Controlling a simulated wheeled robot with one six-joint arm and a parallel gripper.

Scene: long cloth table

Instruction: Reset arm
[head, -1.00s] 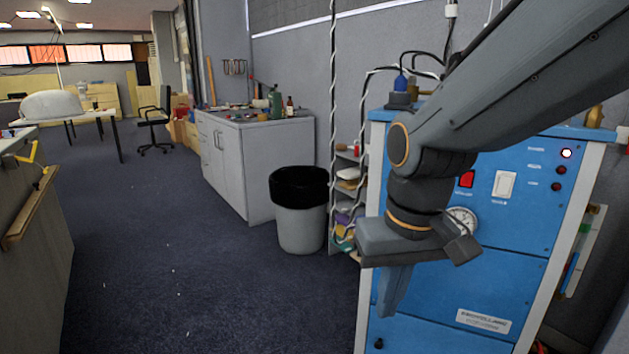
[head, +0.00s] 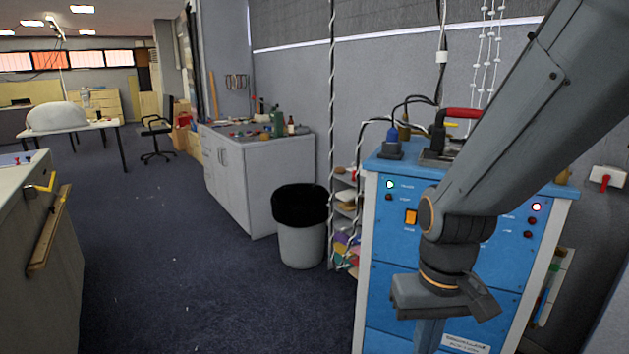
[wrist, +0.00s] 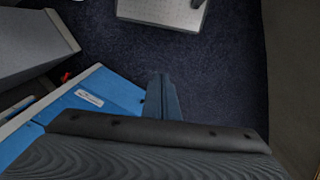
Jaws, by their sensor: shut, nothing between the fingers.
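My gripper (head: 430,336) hangs pointing down at the end of my arm, in front of the blue cabinet (head: 385,270) in the head view. Its fingers are together and hold nothing; the tips run out of the bottom of the head view. In the wrist view the shut fingers (wrist: 163,95) show beside the blue cabinet panel (wrist: 115,92), over dark carpet. My arm crosses the right side of the head view and hides part of the cabinet's front and top.
A grey bin (head: 301,245) with a black liner stands left of the cabinet. A grey workbench (head: 270,180) holds bottles and tools. A counter (head: 40,270) stands at the left. The carpet (head: 190,290) between is clear. A red-handled tool (head: 458,113) is on top of the cabinet.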

